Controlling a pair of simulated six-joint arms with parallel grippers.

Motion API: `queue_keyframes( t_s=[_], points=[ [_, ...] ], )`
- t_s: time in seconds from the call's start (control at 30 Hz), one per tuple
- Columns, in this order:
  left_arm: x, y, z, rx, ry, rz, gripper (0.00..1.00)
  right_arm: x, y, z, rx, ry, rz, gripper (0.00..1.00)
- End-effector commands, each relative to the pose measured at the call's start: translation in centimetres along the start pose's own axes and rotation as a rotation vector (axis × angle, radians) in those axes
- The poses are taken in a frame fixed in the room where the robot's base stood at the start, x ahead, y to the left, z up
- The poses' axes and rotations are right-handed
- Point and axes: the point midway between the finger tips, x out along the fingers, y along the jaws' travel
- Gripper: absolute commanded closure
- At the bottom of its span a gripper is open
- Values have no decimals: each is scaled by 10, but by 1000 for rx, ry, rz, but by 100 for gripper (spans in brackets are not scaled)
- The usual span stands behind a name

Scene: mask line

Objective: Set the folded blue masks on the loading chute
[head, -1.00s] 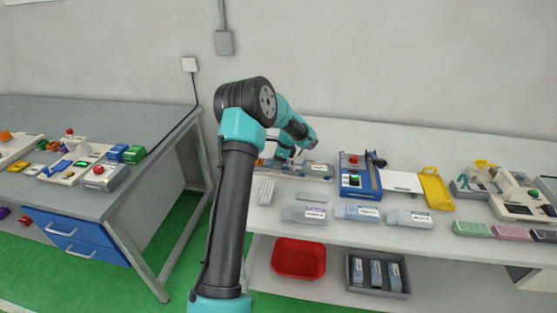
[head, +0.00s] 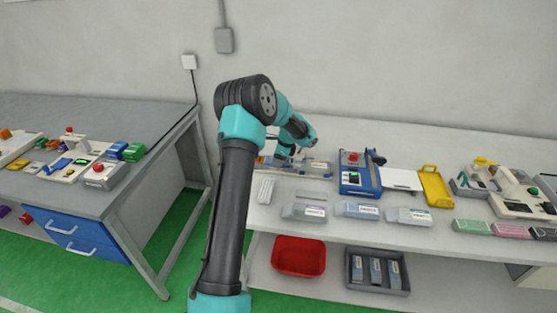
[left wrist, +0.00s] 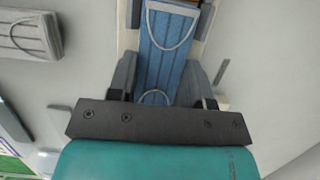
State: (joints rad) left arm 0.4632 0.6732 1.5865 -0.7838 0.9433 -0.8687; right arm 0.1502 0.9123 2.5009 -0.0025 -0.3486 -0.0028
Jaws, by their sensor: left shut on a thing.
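My left gripper (left wrist: 158,90) is shut on a folded blue mask (left wrist: 168,45), with a grey finger on each side of it in the left wrist view. The blue mask has white ear loops and lies lengthwise between the pale rails of the loading chute (left wrist: 205,25). I cannot tell whether it rests on the chute floor or is just above it. In the head view my left gripper (head: 284,160) is low over the chute (head: 312,174) at the left of the bench, and the mask is mostly hidden there. My right gripper is not in view.
Labelled grey packs (head: 304,212) lie in front. A blue machine (head: 358,175) stands right of the chute. A red bin (head: 299,257) is on the shelf below.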

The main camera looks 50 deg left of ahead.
Motion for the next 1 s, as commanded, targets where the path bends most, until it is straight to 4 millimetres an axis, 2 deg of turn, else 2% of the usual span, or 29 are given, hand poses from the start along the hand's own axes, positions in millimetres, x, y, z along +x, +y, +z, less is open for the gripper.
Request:
queue_keyframes(
  t_s=[0.67,0.7,1.0],
  points=[
    [2,0,0,0,0,0,76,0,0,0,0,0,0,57],
    [2,0,0,0,0,0,53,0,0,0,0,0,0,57],
    [2,0,-1,0,0,0,25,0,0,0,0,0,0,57]
  ],
)
